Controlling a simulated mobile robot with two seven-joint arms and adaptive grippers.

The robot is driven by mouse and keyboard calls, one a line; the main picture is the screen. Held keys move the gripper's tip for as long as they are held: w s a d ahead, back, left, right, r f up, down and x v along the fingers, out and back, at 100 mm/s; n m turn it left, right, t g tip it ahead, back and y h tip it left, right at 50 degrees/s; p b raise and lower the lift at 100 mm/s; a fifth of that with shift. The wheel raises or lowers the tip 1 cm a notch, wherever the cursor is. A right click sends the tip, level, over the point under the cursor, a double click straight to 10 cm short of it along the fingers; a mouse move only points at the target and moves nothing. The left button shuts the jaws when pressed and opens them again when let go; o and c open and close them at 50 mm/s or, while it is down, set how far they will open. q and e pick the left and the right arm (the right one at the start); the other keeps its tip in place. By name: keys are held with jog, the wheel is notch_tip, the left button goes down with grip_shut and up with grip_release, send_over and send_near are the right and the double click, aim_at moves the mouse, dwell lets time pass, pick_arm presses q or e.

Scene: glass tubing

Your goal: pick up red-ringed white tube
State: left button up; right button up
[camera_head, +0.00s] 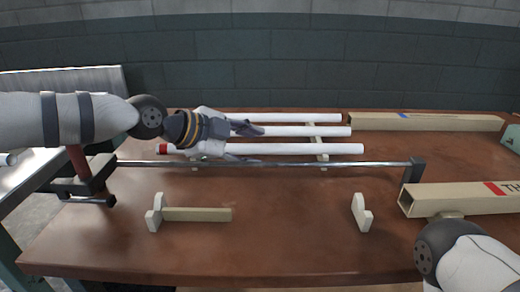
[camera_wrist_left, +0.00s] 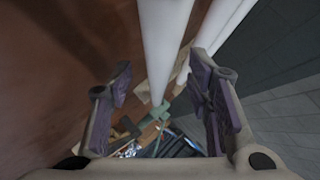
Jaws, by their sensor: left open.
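The red-ringed white tube (camera_head: 310,149) lies level as the front one of three white tubes, its red ring near its left end. My left gripper (camera_head: 259,145) is open over the tubes, with one finger on the far side and one on the near side of the front tube. In the left wrist view, a white tube (camera_wrist_left: 162,45) runs between the spread fingers of the left gripper (camera_wrist_left: 163,95), with no finger seen closed on it. No red ring shows there. My right gripper is outside the views; only part of my right arm shows at lower right.
Two plain tubes, a middle one (camera_head: 300,131) and a back one (camera_head: 300,118), lie close behind. A metal rod (camera_head: 330,164) with a clamp runs just in front. Cardboard boxes (camera_head: 425,122) (camera_head: 465,198) lie right. Two white supports (camera_head: 155,212) (camera_head: 361,212) stand in front.

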pick_arm(q)
jog(key=shift+w+d+f, duration=0.2)
grip_shut()
jog(key=shift+r, duration=0.1)
